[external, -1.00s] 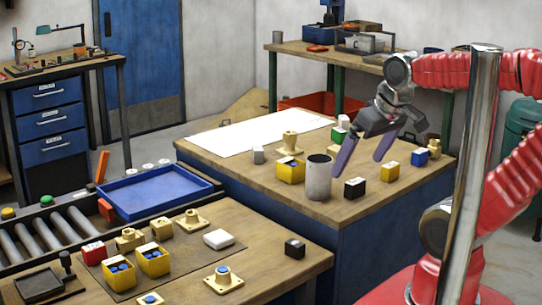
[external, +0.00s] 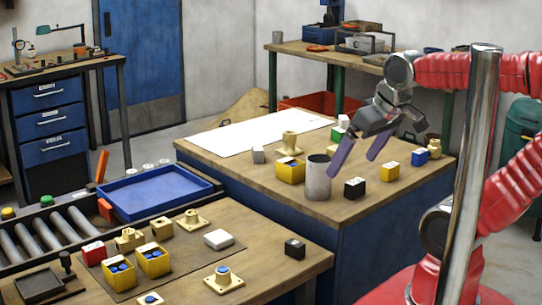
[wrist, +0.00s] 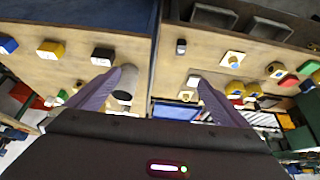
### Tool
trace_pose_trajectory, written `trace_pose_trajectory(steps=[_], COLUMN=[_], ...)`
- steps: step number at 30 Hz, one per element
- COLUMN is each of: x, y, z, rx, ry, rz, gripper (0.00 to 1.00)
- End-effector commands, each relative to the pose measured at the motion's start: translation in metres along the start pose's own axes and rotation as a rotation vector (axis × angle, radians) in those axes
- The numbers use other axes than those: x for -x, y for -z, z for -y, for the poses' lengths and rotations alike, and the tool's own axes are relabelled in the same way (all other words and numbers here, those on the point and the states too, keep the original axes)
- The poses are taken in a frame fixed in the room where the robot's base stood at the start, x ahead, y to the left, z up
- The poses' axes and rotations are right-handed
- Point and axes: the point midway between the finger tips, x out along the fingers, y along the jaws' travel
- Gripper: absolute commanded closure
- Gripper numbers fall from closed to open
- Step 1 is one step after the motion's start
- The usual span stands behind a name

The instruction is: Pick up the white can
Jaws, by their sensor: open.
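The white can (external: 318,178), a pale grey-white open-topped cylinder, stands upright near the front edge of the middle workbench. In the wrist view what looks like the can (wrist: 123,96) is partly hidden behind the left finger. My gripper (external: 352,164) has purple fingers spread apart and pointing down, with nothing between them. The gripper (wrist: 165,76) also shows open in the wrist view.
A black block (external: 355,188) and a yellow block (external: 389,172) stand right of the can. A yellow bin (external: 290,171) and a brass part (external: 290,143) stand behind it. A white sheet (external: 255,132) covers the bench's back left. A blue tray (external: 155,190) is further left.

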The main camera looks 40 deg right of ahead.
Motion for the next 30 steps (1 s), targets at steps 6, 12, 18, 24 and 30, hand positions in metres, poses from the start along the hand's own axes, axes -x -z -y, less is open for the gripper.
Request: trace_pose_trajectory(steps=[6, 12, 18, 24, 30], x=[0.000, 0.000, 0.002, 0.020, 0.043], y=[0.000, 0.000, 0.001, 0.012, 0.024], z=[0.000, 0.000, 0.000, 0.000, -0.001], rx=[0.000, 0.000, 0.000, 0.000, -0.028], ry=[0.000, 0.000, 0.000, 0.000, 0.006], rz=[0.000, 0.000, -0.001, -0.004, 0.018], gripper=[0.15, 0.25, 0.25, 0.25, 0.25])
